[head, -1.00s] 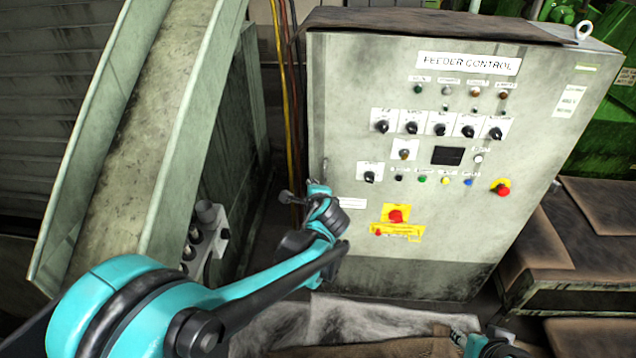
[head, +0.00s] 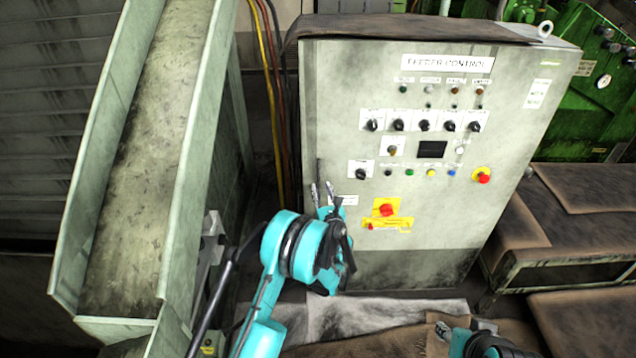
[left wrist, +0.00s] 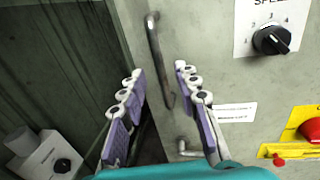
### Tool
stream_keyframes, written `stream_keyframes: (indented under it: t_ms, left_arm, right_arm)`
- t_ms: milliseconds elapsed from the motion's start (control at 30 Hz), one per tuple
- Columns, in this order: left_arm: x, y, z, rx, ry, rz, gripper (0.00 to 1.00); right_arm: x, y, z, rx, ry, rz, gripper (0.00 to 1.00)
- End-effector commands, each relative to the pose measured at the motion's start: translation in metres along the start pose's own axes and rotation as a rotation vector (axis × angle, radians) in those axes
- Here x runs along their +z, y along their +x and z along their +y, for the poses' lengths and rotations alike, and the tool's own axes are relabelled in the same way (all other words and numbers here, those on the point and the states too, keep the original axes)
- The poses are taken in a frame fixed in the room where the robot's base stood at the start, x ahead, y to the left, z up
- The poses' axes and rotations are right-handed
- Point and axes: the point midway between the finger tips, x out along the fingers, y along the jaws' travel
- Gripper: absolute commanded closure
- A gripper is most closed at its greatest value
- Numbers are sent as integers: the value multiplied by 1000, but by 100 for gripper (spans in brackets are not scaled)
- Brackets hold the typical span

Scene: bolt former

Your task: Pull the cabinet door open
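The cabinet (head: 345,110) is a worn grey box labelled FEEDER CONTROL, with its front door shut. Its door handle (left wrist: 157,60) is a dark vertical bar near the left edge of the front. My left gripper (head: 322,190) is at the lower left of the cabinet front, by the handle. In the left wrist view my left gripper (left wrist: 160,71) is open, with its two fingers apart. The handle shows between and beyond the fingertips, and I see no grip on it. My right gripper (head: 466,332) is low at the bottom edge, partly cut off; its fingers are unclear.
A pale green chute (head: 145,150) stands left of the cabinet, with cables (head: 268,90) in the gap. Brown-topped benches (head: 570,225) are at the right. A red emergency button on yellow (head: 387,210) sits right of my left gripper. A small bracket (left wrist: 187,150) is below the handle.

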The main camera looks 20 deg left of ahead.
Motion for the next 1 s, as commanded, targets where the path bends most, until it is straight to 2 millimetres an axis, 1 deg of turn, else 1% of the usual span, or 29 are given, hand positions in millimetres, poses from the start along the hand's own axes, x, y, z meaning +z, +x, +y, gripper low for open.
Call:
stream_keyframes:
  t_ms: [33,100,200,300,433,667,700,767,800,1000]
  left_arm:
    - [-2,10,1,2,-1,0,68]
    - [-2,22,1,2,-2,0,68]
    - [-2,36,0,2,-3,1,68]
    - [-2,46,0,1,-3,1,68]
    - [-1,52,0,0,-4,1,68]
    - [0,53,0,0,-4,1,68]
    - [0,52,0,0,-4,1,79]
    - [0,52,0,0,-4,1,95]
    - [0,52,0,0,-4,1,100]
    - [0,52,0,0,-4,1,100]
  right_arm:
    - [3,4,0,0,0,0,60]
    - [5,6,0,0,0,0,60]
    - [7,9,0,0,0,0,60]
    - [8,11,0,0,0,0,60]
    - [8,12,0,0,0,0,60]
    - [8,11,0,0,0,0,60]
    - [8,11,0,0,0,0,60]
    - [8,11,0,0,0,0,60]
    - [8,11,0,0,0,0,60]
    - [8,11,0,0,0,0,60]
